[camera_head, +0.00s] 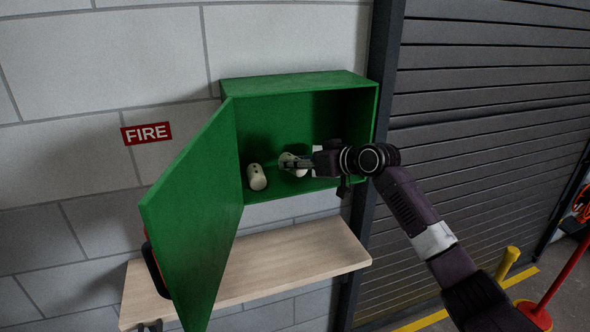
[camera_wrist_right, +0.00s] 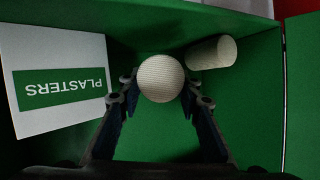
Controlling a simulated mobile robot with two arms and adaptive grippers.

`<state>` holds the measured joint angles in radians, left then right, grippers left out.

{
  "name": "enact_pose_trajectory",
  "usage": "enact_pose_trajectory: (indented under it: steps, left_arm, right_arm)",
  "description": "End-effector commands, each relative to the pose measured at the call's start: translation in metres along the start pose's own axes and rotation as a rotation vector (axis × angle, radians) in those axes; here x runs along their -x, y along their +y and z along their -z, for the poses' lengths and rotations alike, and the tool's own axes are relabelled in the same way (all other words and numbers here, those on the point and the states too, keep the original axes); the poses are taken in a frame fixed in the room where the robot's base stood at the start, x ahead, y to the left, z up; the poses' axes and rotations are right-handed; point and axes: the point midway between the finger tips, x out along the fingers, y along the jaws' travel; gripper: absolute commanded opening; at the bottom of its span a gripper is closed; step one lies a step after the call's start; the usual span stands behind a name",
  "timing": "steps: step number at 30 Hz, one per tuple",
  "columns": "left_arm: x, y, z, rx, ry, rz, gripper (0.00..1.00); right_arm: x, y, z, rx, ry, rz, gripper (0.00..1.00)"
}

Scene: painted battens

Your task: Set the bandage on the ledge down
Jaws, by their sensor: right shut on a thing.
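My right gripper (camera_head: 294,163) reaches into an open green wall cabinet (camera_head: 300,87). It is shut on a white rolled bandage (camera_head: 287,157), which also shows round and end-on between the fingers in the right wrist view (camera_wrist_right: 160,78). A second white bandage roll (camera_head: 257,178) is at the cabinet's left, beside the held one and apart from it; it also shows in the wrist view (camera_wrist_right: 211,52). The pale wooden ledge (camera_head: 290,255) is on the wall below the cabinet. My left gripper is not in view.
The cabinet's green door (camera_head: 195,205) swings out over the ledge's left part. A white box marked PLASTERS (camera_wrist_right: 60,85) stands inside, close beside the gripper. A red and black thing (camera_head: 154,267) is partly hidden behind the door. The ledge's right part is bare.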

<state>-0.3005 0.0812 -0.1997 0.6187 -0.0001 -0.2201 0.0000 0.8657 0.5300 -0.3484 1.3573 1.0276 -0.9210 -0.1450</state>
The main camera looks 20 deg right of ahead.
Motion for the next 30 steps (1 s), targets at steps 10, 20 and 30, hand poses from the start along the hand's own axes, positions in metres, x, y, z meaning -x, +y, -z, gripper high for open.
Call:
enact_pose_trajectory:
  steps: [10, 20, 30]
  left_arm:
    - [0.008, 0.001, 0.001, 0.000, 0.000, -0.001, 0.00]
    - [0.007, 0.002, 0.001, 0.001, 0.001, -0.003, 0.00]
    - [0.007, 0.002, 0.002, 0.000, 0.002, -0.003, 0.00]
  right_arm:
    - [-0.011, 0.004, -0.026, 0.000, -0.001, 0.001, 0.15]
    - [-0.012, 0.004, -0.028, -0.001, -0.002, 0.000, 0.39]
    - [-0.007, 0.005, -0.026, 0.000, -0.001, -0.001, 0.39]
